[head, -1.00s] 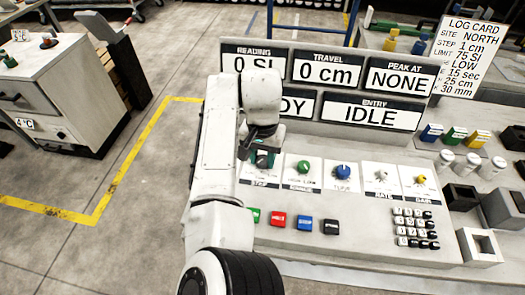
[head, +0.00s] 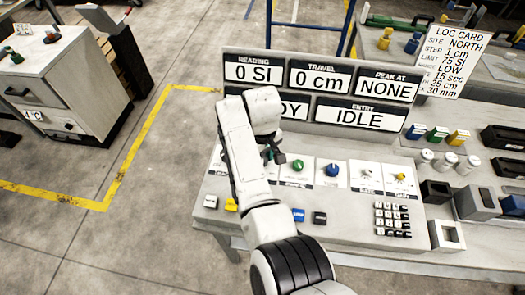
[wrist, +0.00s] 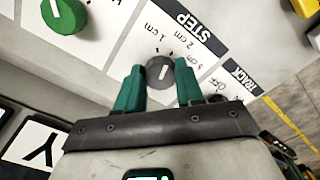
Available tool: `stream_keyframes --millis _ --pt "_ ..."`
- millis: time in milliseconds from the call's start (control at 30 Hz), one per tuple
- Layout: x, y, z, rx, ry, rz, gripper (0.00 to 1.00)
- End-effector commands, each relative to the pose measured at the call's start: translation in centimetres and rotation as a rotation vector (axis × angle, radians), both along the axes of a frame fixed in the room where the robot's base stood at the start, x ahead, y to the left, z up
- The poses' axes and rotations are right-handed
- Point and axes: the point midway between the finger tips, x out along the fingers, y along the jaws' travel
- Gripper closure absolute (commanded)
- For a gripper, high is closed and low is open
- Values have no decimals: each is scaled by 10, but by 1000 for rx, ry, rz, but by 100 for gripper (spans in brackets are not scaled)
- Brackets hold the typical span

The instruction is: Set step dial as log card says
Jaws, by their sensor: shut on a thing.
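The step dial (wrist: 158,71) is a grey knob with a white pointer line, on a white plate marked STEP with 1 cm, 2 cm and a third mark. My gripper (wrist: 160,88) has its teal fingers on either side of the knob, shut on it. The pointer runs toward the picture's top, near the 1 cm and 2 cm ticks; I cannot tell exactly which. In the head view my gripper (head: 272,155) is over the panel's left part and the arm hides the dial. The log card (head: 452,62) reads STEP 1 cm, SITE NORTH, LIMIT 75 SI.
A green knob (head: 297,165) and a blue knob (head: 332,169) sit right of the dial. Coloured buttons and a keypad (head: 392,219) are in front. The display (head: 368,111) reads IDLE. A TRACK plate (wrist: 240,78) adjoins the dial.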

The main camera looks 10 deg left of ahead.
Motion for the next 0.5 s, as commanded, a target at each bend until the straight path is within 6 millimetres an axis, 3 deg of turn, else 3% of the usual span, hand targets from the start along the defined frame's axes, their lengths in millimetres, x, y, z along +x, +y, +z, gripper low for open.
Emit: stream_keyframes --millis 500 --pt "2 0 3 2 -5 393 94"
